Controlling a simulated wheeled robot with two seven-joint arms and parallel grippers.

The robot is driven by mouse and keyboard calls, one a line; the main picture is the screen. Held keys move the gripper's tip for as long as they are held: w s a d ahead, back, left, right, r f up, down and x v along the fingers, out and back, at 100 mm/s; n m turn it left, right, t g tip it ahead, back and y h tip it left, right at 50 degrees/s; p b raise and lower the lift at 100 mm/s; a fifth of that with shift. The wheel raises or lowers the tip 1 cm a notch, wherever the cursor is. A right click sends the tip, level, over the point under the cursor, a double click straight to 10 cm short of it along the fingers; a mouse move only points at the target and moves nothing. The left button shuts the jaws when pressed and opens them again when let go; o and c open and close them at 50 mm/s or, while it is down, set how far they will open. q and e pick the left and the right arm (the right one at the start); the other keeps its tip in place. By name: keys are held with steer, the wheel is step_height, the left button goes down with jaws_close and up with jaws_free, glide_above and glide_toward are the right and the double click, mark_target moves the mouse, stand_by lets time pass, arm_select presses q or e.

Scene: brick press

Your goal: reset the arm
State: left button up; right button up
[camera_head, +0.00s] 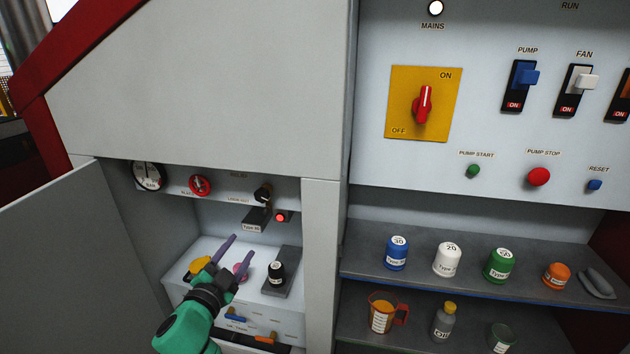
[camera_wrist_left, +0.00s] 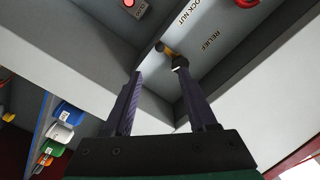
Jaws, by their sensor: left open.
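My left gripper (camera_head: 241,247) reaches into the open cabinet bay at the lower left of the head view. Its two purple fingers are spread apart with nothing between them. In the left wrist view, the fingers (camera_wrist_left: 158,78) point up toward the panel lettered LOCK NUT and RELIEF, again apart and empty. A black knob (camera_head: 263,194) sits on the panel beyond the fingertips. My right gripper is in neither view.
A yellow cap (camera_head: 201,265) and a black-capped jar on a grey block (camera_head: 276,272) are close to my left gripper. The open door (camera_head: 80,260) is at left, a post (camera_head: 321,265) at right. Shelves (camera_head: 450,280) hold several jars. A red lamp (camera_head: 280,217) glows.

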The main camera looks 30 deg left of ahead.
arm_select(q)
steer(key=s+d+f+n+g+h+p, duration=0.1)
steer(key=s+d+f+g, duration=0.15)
steer(key=f, duration=0.95)
steer(key=s+d+f+n+g+h, duration=0.1)
steer(key=s+d+f+g, duration=0.15)
steer(key=f, duration=1.05)
steer(key=s+d+f+n+g+h+p, duration=0.1)
steer(key=s+d+f+g+h, duration=0.15)
steer(key=f, duration=0.95)
steer(key=s+d+f+g, duration=0.4)
steer(key=s+f, duration=0.4)
steer(key=s, duration=0.3)
steer(key=s+d+f+g+h, duration=0.1)
steer(key=s+d+f+g, duration=0.3)
steer(key=s, duration=0.7)
step_height(320, 180, down, 4)
steer(key=shift+s+d+f+p, duration=0.1)
steer(key=shift+s+d+p, duration=0.25)
steer(key=shift+d, duration=0.6)
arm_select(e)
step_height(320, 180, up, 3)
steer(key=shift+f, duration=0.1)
arm_select(q)
steer(key=shift+w+g, duration=0.1)
steer(key=shift+g, duration=0.15)
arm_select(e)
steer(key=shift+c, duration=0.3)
